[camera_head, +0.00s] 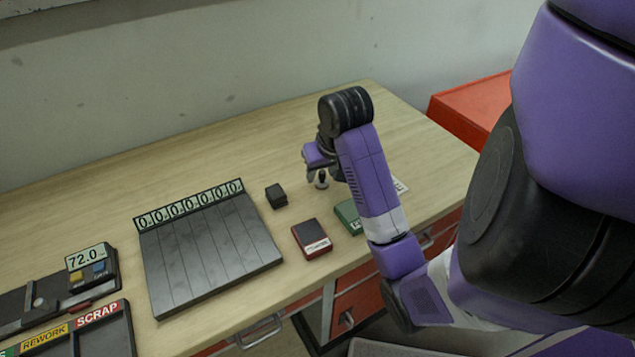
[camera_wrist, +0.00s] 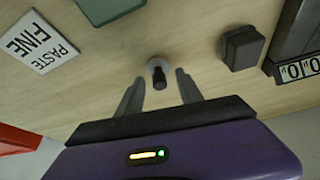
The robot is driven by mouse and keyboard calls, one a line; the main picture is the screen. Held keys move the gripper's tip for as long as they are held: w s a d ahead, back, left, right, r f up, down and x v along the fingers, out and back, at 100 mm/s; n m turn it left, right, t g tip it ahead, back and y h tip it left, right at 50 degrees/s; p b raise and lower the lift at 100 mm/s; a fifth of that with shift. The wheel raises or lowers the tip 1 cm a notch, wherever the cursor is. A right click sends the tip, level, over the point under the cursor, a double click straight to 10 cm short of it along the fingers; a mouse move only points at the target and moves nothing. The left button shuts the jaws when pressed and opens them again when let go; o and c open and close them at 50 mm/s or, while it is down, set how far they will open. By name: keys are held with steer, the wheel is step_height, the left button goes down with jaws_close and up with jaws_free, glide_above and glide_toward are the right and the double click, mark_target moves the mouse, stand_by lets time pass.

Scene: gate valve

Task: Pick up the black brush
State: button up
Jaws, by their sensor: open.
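A small upright piece with a black stem and a pale round foot, which I take for the black brush (camera_head: 322,181), stands on the wooden bench. In the wrist view the brush (camera_wrist: 158,72) appears between and just beyond the tips of my gripper (camera_wrist: 160,86), seen from above. The fingers are apart, one on each side of it, with nothing held. In the head view my gripper (camera_head: 318,166) is above the brush, and my arm partly hides the area. I cannot tell the exact height gap.
A small black block (camera_head: 276,195) stands left of the brush. A red box (camera_head: 311,238), a green box (camera_head: 348,215) and a Fine Paste card (camera_wrist: 36,42) lie nearby. A grey numbered tray (camera_head: 208,258) is further left. The bench behind is clear.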

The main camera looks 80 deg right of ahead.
jaws_close()
stand_by(0.5)
